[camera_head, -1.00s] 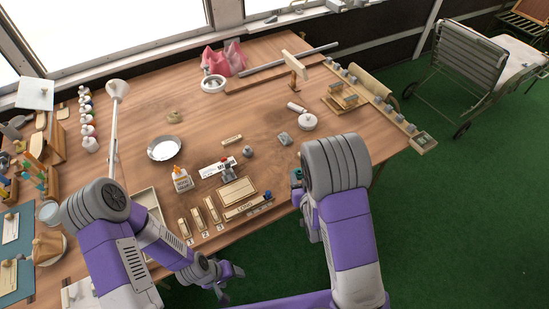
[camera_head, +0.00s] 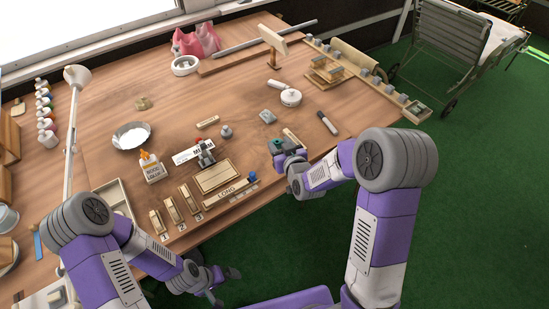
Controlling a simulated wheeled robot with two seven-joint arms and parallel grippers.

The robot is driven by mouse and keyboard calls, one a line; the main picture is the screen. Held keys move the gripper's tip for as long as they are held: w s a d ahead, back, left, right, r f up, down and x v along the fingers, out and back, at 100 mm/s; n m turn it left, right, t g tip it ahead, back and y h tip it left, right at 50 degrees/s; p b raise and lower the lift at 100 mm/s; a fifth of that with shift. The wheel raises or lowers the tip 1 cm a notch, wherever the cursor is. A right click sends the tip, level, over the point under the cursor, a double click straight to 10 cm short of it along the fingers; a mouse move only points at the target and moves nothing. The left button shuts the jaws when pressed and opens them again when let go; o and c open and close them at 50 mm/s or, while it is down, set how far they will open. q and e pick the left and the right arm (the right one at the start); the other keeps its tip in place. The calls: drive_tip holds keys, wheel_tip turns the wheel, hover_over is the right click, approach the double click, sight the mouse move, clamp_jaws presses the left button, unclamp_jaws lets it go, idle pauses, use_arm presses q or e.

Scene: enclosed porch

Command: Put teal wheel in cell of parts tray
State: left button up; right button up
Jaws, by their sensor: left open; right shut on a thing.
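A small teal piece, which looks like the teal wheel (camera_head: 276,142), shows at the jaws of my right gripper (camera_head: 281,150). That gripper is shut on it, over the table's front right part. The jaws hide much of the wheel. A beige tray with raised walls and dividers, which looks like the parts tray (camera_head: 113,194), lies at the front left of the table. My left arm hides part of it, and its cells cannot be made out fully. My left gripper (camera_head: 226,283) is open and empty, low in front of the table edge.
Between wheel and tray are a block marked LONG (camera_head: 226,192), numbered wooden pieces (camera_head: 173,211), a glue bottle (camera_head: 152,168) and a small clamp-like tool (camera_head: 205,153). A metal dish (camera_head: 131,135) stands behind. A black marker (camera_head: 327,122) lies to the right.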

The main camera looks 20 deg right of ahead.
wheel_tip(320, 180, down, 6)
drive_tip(key=shift+r+b, duration=0.15)
drive_tip(key=shift+b, duration=0.7)
drive_tip(key=shift+r, duration=0.1)
drive_tip(key=o, duration=1)
